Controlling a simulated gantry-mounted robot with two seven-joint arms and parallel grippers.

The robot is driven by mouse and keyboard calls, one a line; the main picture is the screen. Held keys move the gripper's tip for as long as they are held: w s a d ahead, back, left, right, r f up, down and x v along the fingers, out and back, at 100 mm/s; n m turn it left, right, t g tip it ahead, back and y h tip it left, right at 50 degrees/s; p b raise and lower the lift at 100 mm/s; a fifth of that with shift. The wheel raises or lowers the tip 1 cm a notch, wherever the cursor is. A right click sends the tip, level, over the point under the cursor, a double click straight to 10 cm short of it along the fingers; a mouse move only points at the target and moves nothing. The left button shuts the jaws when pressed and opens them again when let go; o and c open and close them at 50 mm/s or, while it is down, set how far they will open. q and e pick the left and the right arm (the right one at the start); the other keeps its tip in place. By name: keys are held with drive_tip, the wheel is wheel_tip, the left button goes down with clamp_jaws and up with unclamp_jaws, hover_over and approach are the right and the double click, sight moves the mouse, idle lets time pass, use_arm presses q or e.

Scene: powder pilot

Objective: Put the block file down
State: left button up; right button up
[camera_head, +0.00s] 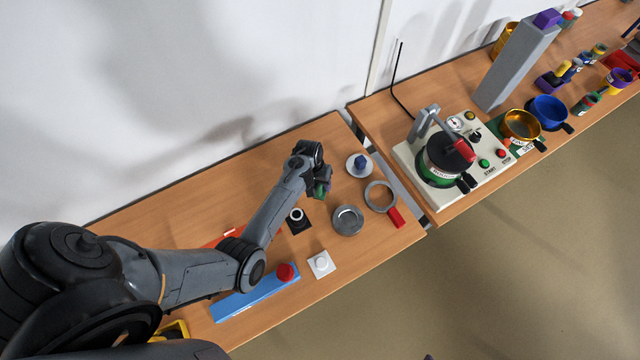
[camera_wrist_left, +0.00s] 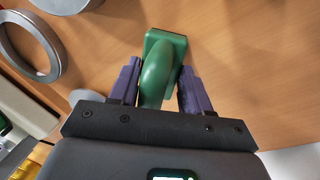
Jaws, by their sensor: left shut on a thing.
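My left gripper (camera_head: 323,186) is over the middle of the near wooden table, left of the metal rings. In the left wrist view its two purple fingers (camera_wrist_left: 158,88) are shut on a green piece, which I take to be the block file (camera_wrist_left: 165,52). It has a rounded grip and a squarish base on the far side, above bare wood. In the head view only a little green of the block file (camera_head: 319,190) shows under the gripper. I cannot tell whether its base touches the table. My right gripper is not in view.
Near the gripper are a white dish with a blue knob (camera_head: 359,165), a red-handled ring (camera_head: 381,196), a metal ring (camera_head: 347,220), a black piece (camera_head: 297,220) and a white block (camera_head: 321,264). A blue bar (camera_head: 255,293) lies in front. Bare wood (camera_head: 245,178) lies behind the arm.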

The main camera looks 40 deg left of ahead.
use_arm(q)
drive_tip(key=shift+f, duration=0.25)
drive_tip(key=o, duration=1.2)
drive_tip(key=shift+r, duration=0.6)
wheel_tip(320, 180, up, 10)
drive_tip(key=a+p, duration=0.1)
drive_tip(key=a, duration=0.1)
drive_tip(key=s+d+r+m+t, duration=0.1)
drive_tip(key=s+d+r+m, duration=0.1)
drive_tip(key=s, duration=0.5)
drive_tip(key=s+d+r+m+y, duration=0.1)
drive_tip(key=s+d+r+m, duration=0.2)
drive_tip(key=s+d+r, duration=0.2)
drive_tip(key=s+d+r+m+t, duration=0.1)
drive_tip(key=s+d+r, duration=0.3)
drive_tip(key=s, duration=0.6)
drive_tip(key=shift+d+m+t+y, duration=0.3)
drive_tip(key=shift+d+m, duration=0.15)
drive_tip(key=shift+m, duration=0.25)
